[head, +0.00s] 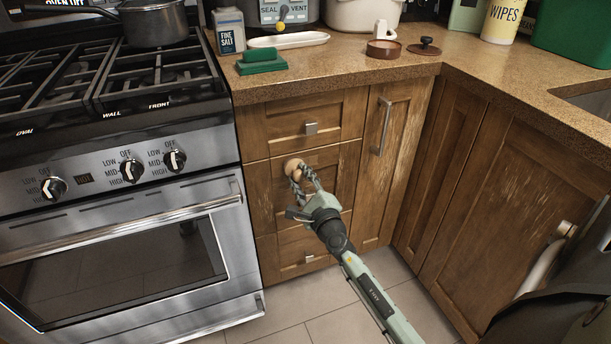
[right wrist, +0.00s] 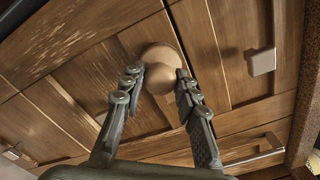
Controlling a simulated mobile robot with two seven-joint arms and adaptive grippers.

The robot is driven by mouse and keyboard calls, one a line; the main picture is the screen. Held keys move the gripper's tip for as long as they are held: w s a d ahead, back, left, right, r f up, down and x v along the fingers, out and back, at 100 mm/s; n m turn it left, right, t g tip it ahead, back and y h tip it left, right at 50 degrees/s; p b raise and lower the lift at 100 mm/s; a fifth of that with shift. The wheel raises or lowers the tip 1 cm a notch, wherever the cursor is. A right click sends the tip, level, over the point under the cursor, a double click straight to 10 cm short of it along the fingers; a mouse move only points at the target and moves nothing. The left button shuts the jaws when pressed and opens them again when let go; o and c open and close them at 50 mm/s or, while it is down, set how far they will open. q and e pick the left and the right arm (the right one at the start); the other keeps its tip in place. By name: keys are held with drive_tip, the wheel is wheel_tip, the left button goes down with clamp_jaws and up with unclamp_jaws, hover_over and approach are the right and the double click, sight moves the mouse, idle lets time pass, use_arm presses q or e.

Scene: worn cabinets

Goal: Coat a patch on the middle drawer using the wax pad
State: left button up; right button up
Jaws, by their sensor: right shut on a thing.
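The middle drawer (head: 345,178) is a worn wooden front in the cabinet right of the oven. My right gripper (head: 301,174) is in front of it, shut on a round tan wooden piece, which I take for the wax pad (head: 293,167). In the right wrist view the pad (right wrist: 160,70) sits between the two fingertips (right wrist: 158,88), against or very close to the drawer's wood; I cannot tell if it touches. The pad's far face and the drawer's own knob are hidden. My left gripper is not in view.
The top drawer (head: 275,123) has a square metal knob (head: 311,128). A tall door with a bar handle (head: 384,125) is to the right. On the counter are a green block (head: 262,62), a brown round dish (head: 383,50) and a lid-like disc (head: 424,47). The oven (head: 120,240) borders the left.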

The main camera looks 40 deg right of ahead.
drive_tip(key=shift+s, duration=0.1)
drive_tip(key=shift+v, duration=2.9)
drive_tip(key=v, duration=0.3)
drive_tip(key=shift+d, duration=0.1)
